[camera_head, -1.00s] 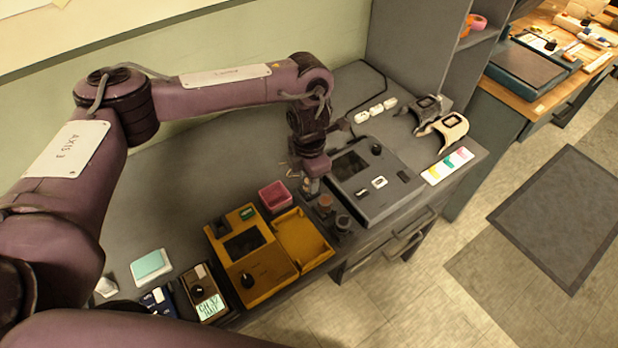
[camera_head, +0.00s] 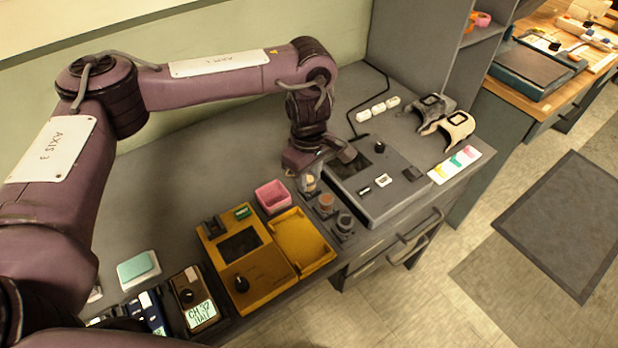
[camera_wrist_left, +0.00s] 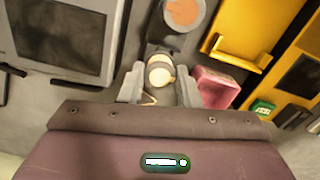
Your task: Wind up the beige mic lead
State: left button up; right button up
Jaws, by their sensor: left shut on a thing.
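My left gripper (camera_head: 308,182) points down at the back end of a short row of small round-topped pieces on the bench. In the left wrist view its fingers (camera_wrist_left: 160,90) are closed on either side of a small dark and grey cylinder with a beige round part, which I take for the beige mic lead (camera_wrist_left: 161,76). A thin beige strand shows below it, between the fingers. My right gripper is not in view.
An orange-topped piece (camera_head: 326,202) and a grey one (camera_head: 345,222) stand close in front. The bench behind is mostly clear.

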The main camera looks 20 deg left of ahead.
pick_arm(q)
jog(key=m, duration=0.3)
jog(key=o, duration=1)
